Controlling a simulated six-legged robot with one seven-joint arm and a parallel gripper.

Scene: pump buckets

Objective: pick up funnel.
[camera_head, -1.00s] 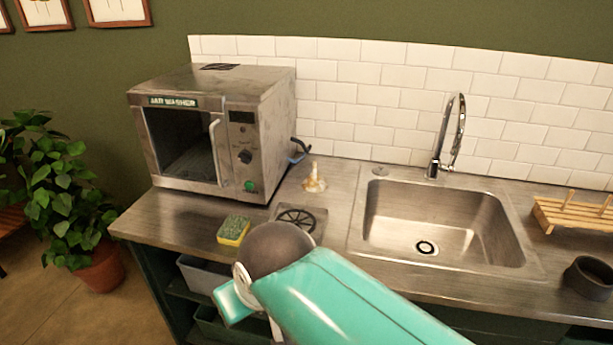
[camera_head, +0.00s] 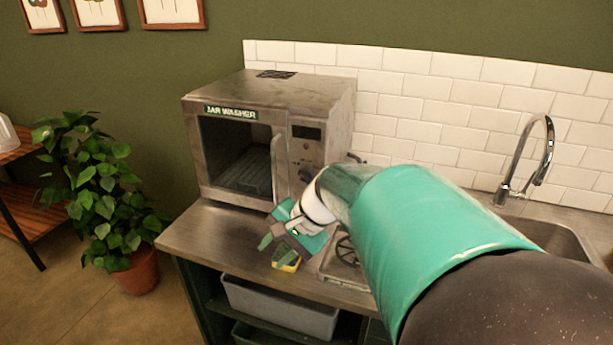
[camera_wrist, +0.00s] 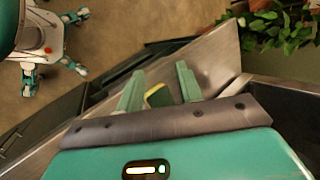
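I cannot make out a funnel for certain in either view. A pale, rounded object (camera_head: 7,134) is cut off at the left edge of the head view, on a wooden shelf; I cannot tell whether it is the funnel. My gripper (camera_head: 272,232) is above the counter in front of the jar washer, over the sponge. In the wrist view my gripper (camera_wrist: 158,80) has its two green fingers apart. The yellow and green sponge (camera_wrist: 158,96) shows between them, seemingly below on the counter. My arm hides part of the counter and sink.
The jar washer (camera_head: 250,140) stands on the steel counter (camera_head: 205,240). A potted plant (camera_head: 105,195) is on the floor to its left, beside the wooden shelf (camera_head: 35,225). The sink (camera_head: 560,240) is at the right.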

